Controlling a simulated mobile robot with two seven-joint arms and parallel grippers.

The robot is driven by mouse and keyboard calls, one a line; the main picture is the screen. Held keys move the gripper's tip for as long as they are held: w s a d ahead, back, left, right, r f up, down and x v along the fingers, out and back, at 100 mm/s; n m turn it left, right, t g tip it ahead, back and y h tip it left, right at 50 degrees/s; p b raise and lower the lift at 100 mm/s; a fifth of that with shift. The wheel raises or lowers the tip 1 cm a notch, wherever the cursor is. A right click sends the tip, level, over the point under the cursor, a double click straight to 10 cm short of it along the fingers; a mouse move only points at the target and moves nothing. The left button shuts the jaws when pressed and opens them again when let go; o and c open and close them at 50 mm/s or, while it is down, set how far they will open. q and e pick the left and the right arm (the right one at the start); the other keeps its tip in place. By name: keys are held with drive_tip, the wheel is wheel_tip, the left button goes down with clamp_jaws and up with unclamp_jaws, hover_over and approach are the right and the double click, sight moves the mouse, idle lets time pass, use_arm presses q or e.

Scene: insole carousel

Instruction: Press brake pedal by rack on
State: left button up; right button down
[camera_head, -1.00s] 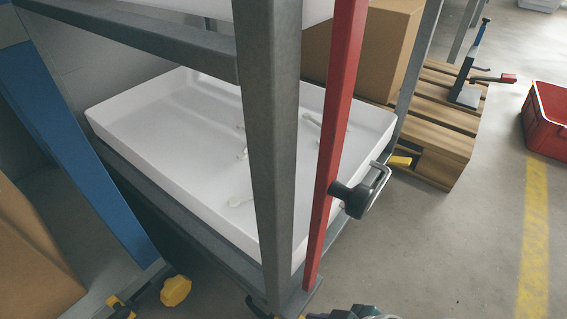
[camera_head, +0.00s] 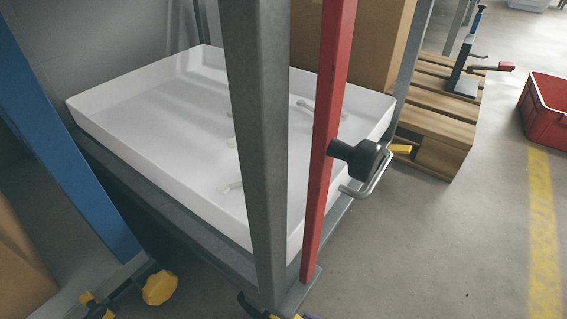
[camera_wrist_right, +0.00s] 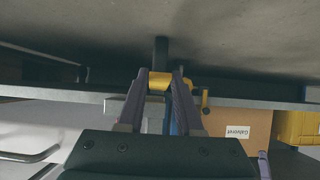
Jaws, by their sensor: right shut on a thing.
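In the right wrist view, my right gripper (camera_wrist_right: 160,82) is shut on a yellow brake pedal (camera_wrist_right: 159,79) at the end of a dark bar. The pedal sits between the two fingertips, below a large grey surface. In the head view, a yellow pedal (camera_head: 160,288) shows at the lower left, and another yellow part (camera_head: 401,149) lies behind the black knob. A small yellow part also shows at the foot of the grey post, cut by the picture's lower edge. I cannot tell which of these the right gripper holds. My left gripper is not in view.
The rack has a grey post (camera_head: 252,140), a red bar (camera_head: 328,130) with a black knob (camera_head: 357,158), and a white tray (camera_head: 160,100) with several pale pieces. A pallet (camera_head: 435,125) and red crate (camera_head: 545,108) stand right. The floor at lower right is clear.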

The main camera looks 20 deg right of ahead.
idle(0.3)
drive_tip(key=c, duration=0.6)
unclamp_jaws()
drive_tip(key=shift+o, duration=0.2)
drive_tip(key=p+v, duration=0.5)
drive_tip(key=v, duration=0.5)
drive_tip(key=shift+p, duration=0.4)
drive_tip(key=shift+f, duration=0.1)
